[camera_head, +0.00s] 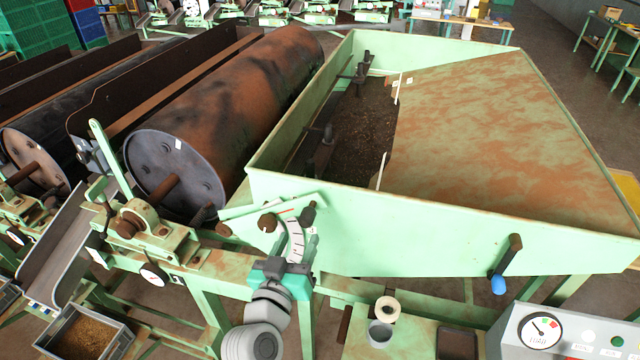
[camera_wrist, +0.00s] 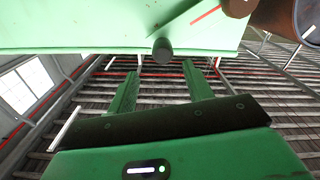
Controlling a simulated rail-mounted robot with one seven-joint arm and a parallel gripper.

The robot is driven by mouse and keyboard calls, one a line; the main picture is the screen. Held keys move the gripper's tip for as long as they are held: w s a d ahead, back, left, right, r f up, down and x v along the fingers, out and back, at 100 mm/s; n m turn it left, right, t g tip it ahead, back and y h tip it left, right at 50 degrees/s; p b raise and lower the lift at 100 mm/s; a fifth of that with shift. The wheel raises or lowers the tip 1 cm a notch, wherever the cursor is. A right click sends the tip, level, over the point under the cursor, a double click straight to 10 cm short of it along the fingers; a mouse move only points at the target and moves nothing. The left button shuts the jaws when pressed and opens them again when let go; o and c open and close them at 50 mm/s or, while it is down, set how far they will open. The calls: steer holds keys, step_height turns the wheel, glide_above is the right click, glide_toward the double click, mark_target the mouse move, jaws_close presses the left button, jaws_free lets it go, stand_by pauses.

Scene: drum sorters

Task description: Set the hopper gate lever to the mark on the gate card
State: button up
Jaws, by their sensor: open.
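The hopper (camera_head: 440,222) is a large pale green bin with rust-stained sides. At its near left corner is a pale scale arc (camera_head: 295,241) with dark ticks. A dark lever knob (camera_head: 307,216) stands by the arc's upper end, and the same grey knob appears in the wrist view (camera_wrist: 162,50). A short red line (camera_wrist: 206,15) shows on the green face above right of the knob. My gripper (camera_wrist: 160,68) is open and empty, with the knob just beyond and between its fingertips. In the head view my gripper (camera_head: 287,263) is below the knob. The card's setting is unreadable.
A rusty drum (camera_head: 225,110) lies left of the hopper. A blue-tipped crank (camera_head: 505,262) hangs on the hopper's near wall. A gauge box (camera_head: 545,335) stands at the lower right, and a tray of grain (camera_head: 85,335) at the lower left.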

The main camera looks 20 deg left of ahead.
mark_target(305, 226)
steer(key=shift+w+a+f, duration=0.2)
steer(key=shift+w+f, duration=0.1)
steer(key=shift+f, duration=0.15)
steer(key=w, duration=0.7)
steer(key=shift+a, duration=0.15)
steer(key=shift+c, duration=0.4)
steer(key=shift+f, duration=0.1)
jaws_close()
